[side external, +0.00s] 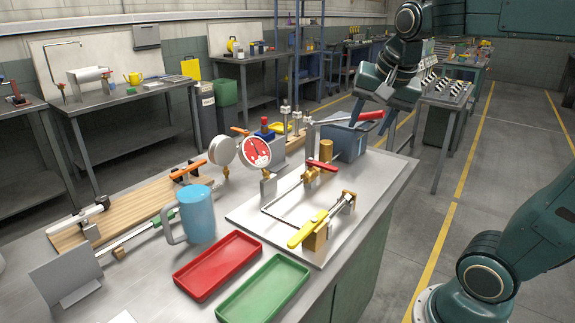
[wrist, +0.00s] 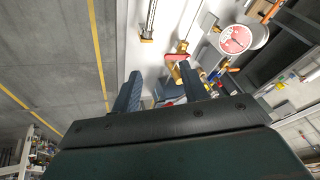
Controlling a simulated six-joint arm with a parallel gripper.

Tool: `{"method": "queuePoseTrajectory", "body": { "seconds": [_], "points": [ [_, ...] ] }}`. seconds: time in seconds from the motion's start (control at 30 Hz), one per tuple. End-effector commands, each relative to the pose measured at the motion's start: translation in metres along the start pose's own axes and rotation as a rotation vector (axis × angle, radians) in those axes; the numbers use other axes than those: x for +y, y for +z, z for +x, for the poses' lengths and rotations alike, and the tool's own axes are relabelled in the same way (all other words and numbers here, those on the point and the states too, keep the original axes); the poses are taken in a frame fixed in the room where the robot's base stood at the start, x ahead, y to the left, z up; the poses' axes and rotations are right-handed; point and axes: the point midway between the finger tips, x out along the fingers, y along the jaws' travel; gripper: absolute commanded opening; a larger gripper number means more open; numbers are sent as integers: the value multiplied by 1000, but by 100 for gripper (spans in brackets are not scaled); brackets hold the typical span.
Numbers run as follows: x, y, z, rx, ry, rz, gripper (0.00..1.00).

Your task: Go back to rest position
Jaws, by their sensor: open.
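My gripper (side external: 374,118) is in the air over the back right part of the metal workbench (side external: 385,185), close to a blue-grey bin (side external: 350,145) and a red-handled lever (side external: 368,116). In the wrist view my gripper (wrist: 160,75) has its two dark fingers spread apart. No object shows held between them. A pressure gauge with a red and white face (side external: 256,151) stands on the bench, left of my gripper; it also shows in the wrist view (wrist: 235,40). Whether the fingers touch the bin or lever is unclear.
A blue mug (side external: 198,214), a red tray (side external: 217,265) and a green tray (side external: 263,292) stand on the near bench. Valves with red and yellow handles (side external: 308,229) sit on a metal plate. Open floor (side external: 440,215) lies to the right.

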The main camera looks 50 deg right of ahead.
Motion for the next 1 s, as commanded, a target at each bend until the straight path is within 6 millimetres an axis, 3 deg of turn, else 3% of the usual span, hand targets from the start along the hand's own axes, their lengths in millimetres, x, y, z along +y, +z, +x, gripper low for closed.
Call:
{"method": "queuePoseTrajectory", "body": {
  "seconds": [0.3,0.5,0.7,1.0],
  "points": [
    [26,91,-2,-28,-157,-676,44],
    [41,129,2,-23,-233,-967,44],
    [46,141,5,-20,-259,-1067,44],
    [46,141,5,-20,-259,-1068,44]
  ]
}}
